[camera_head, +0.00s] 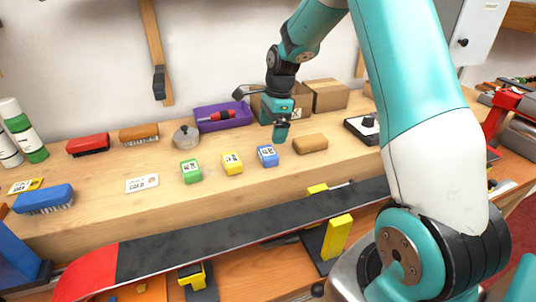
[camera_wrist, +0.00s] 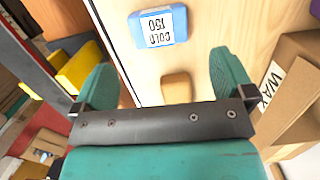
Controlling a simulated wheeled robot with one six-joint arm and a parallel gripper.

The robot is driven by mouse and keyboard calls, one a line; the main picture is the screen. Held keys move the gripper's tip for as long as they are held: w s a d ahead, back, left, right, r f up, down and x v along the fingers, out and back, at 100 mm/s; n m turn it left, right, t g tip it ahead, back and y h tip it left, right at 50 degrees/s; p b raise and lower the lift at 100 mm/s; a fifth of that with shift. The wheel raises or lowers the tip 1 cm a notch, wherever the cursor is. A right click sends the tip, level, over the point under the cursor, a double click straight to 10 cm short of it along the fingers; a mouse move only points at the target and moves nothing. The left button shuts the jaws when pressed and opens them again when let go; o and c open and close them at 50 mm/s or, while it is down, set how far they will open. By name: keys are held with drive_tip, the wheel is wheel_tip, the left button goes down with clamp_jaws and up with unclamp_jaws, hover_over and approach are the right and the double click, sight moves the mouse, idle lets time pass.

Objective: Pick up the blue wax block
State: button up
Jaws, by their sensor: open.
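The blue wax block (camera_head: 267,156) lies on the wooden bench, to the right of the yellow wax block (camera_head: 232,163) and the green wax block (camera_head: 190,171). It has a white label. My gripper (camera_head: 281,132) is above the bench, near the blue block's upper right in the head view. In the wrist view my gripper's two teal fingers (camera_wrist: 165,75) are spread apart with nothing between them touching either one.
A tan block (camera_head: 310,144) lies right of the blue block; it shows between my fingers in the wrist view (camera_wrist: 177,88). Cardboard boxes (camera_head: 325,95) and a purple bin (camera_head: 222,116) stand behind. A ski (camera_head: 230,237) runs along the bench front.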

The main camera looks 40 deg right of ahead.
sight(268, 151)
drive_tip(key=f, duration=0.2)
drive_tip(key=a+f+p, duration=0.1)
drive_tip(key=f, duration=0.5)
drive_tip(key=shift+w+a+f+p, duration=0.1)
drive_tip(key=shift+a+f+p, duration=0.1)
drive_tip(key=shift+p, duration=0.2)
drive_tip(key=shift+r, duration=0.1)
drive_tip(key=c, duration=0.8)
